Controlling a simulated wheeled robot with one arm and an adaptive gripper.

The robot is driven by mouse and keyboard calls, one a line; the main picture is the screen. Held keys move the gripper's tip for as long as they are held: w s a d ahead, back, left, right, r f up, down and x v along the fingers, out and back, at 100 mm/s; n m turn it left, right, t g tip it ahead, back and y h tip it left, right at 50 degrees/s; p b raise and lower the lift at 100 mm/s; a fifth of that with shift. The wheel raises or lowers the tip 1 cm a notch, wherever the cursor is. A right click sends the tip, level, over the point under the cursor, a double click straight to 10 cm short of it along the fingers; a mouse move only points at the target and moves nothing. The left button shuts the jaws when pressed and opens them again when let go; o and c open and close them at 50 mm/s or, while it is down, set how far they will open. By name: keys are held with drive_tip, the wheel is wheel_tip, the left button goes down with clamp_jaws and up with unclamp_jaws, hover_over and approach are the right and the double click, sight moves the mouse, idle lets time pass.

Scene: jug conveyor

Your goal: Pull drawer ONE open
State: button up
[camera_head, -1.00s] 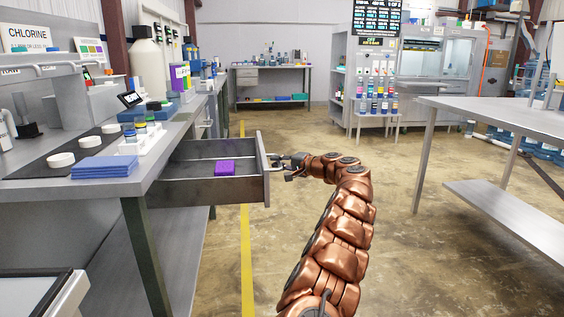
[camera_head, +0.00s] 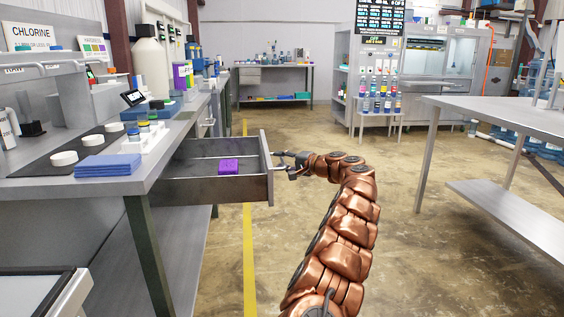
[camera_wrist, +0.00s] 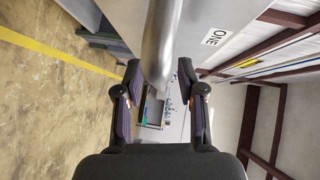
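Drawer ONE (camera_head: 225,190) is a grey metal drawer under the left workbench, and it stands well pulled out. A purple box (camera_head: 229,166) lies inside it. In the wrist view its front bears the label ONE (camera_wrist: 215,37). The round metal handle (camera_wrist: 160,40) runs down from the top of that view to between my fingers. My gripper (camera_head: 284,161) is at the handle, just outside the drawer front. In the wrist view my gripper (camera_wrist: 160,80) has its fingers apart on both sides of the bar, with a small gap visible on the right side.
The left workbench (camera_head: 60,190) holds blue cloths (camera_head: 108,165), white round lids and a small bottle rack. A metal table (camera_head: 500,115) stands at the right. The concrete floor between them is clear, with a yellow line (camera_head: 249,255) beneath the drawer.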

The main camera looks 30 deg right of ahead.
drive_tip(key=v, duration=1.2)
idle(0.6)
